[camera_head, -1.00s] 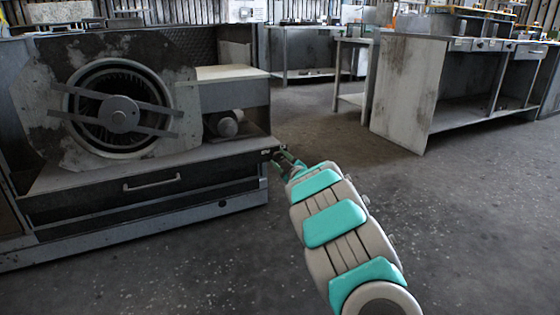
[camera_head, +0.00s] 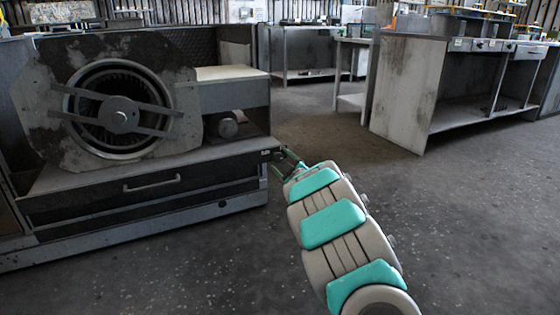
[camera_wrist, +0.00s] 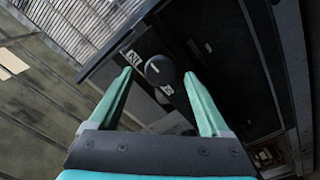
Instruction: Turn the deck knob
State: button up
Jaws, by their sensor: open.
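The deck knob (camera_wrist: 160,70) is a dark round knob with a pale mark on its face, on a dark panel between two small white labels. In the wrist view it shows between my fingertips, with a gap on each side; I cannot tell how far beyond the tips it is. My gripper (camera_wrist: 158,74) is open, its two green fingers apart and empty. In the head view my gripper (camera_head: 287,160) is at the right front corner of the blower housing's deck (camera_head: 90,180); the knob cannot be made out there.
The blower wheel (camera_head: 118,110) sits upright in its housing on the deck. A drawer handle (camera_head: 152,183) is on the deck's front. A grey workbench (camera_head: 405,95) stands at the right. The floor (camera_head: 200,265) in front is clear.

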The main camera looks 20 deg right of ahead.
jog(key=s, duration=0.6)
jog(key=shift+s+p, duration=0.15)
jog(key=shift+p, duration=0.2)
jog(key=shift+d, duration=0.1)
